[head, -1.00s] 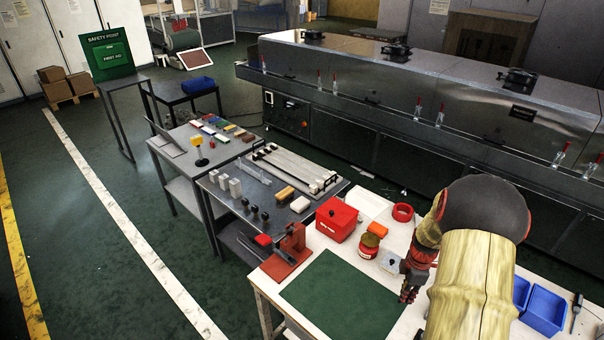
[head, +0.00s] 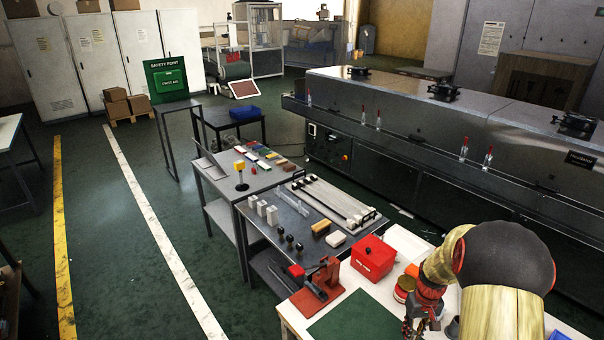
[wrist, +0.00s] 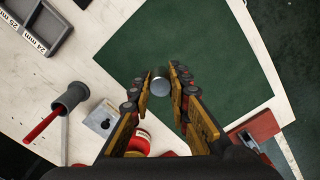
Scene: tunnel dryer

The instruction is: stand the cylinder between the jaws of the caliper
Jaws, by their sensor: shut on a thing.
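In the wrist view my gripper (wrist: 162,78) is shut on a small silvery cylinder (wrist: 159,87), seen nearly end-on between the fingertips, above the green mat (wrist: 205,50). How far it is above the mat is hard to tell. In the head view my gripper (head: 414,328) is at the bottom edge, right of the mat (head: 352,318), and the cylinder cannot be made out. A red and grey tool (head: 325,277), possibly the caliper, stands at the workbench's left end. Part of it shows at lower right in the wrist view (wrist: 262,127). Its jaws cannot be made out clearly.
A red box (head: 373,257) and a red jar (head: 404,288) stand behind the mat. The wrist view shows a grey cup (wrist: 70,95) with a red-handled item, a square metal plate (wrist: 103,118) and a grey labelled tray (wrist: 35,28). The visible mat is mostly clear.

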